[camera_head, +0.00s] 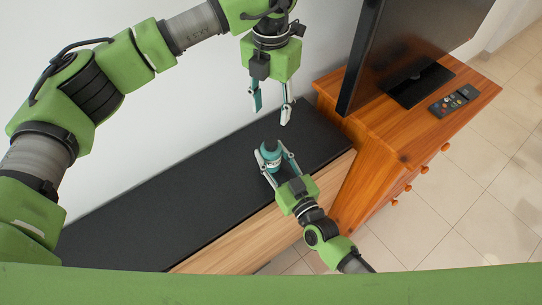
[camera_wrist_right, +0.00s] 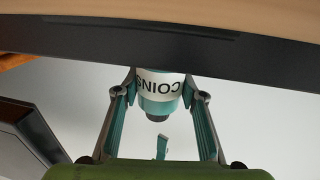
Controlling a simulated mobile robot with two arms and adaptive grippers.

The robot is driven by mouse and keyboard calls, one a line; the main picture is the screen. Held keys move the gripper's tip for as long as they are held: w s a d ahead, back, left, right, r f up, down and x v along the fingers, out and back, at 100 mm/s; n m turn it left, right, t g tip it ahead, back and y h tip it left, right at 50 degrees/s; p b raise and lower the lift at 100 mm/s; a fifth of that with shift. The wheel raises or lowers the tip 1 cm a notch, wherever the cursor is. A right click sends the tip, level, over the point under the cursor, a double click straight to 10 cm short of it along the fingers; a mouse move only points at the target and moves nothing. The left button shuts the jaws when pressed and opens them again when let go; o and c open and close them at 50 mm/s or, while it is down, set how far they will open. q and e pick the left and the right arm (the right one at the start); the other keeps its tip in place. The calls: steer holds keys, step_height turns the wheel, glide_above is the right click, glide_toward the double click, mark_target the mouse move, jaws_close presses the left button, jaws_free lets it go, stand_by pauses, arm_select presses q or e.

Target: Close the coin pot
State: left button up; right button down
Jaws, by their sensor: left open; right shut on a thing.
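The coin pot (camera_head: 270,160) is a small teal pot with a white band, standing on the black top of a low bench. In the right wrist view the coin pot (camera_wrist_right: 158,84) appears upside down, with "COINS" on its band. A dark round knob (camera_wrist_right: 157,143) shows at its top end; I cannot tell how tightly the top sits. My right gripper (camera_head: 272,156) is shut on the pot's sides, one finger on each side. My left gripper (camera_head: 271,114) is open and empty above the pot, fingers pointing down, apart from it.
The low bench (camera_head: 160,220) has a black top, clear apart from the pot. An orange wooden cabinet (camera_head: 375,150) stands right of it, bearing a television (camera_head: 400,45) and a remote (camera_head: 453,100). A white wall runs behind the bench. Tiled floor (camera_head: 470,190) lies at right.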

steer(key=c, duration=1.2)
jaws_free()
steer(key=shift+c, duration=0.2)
steer(key=v, duration=1.2)
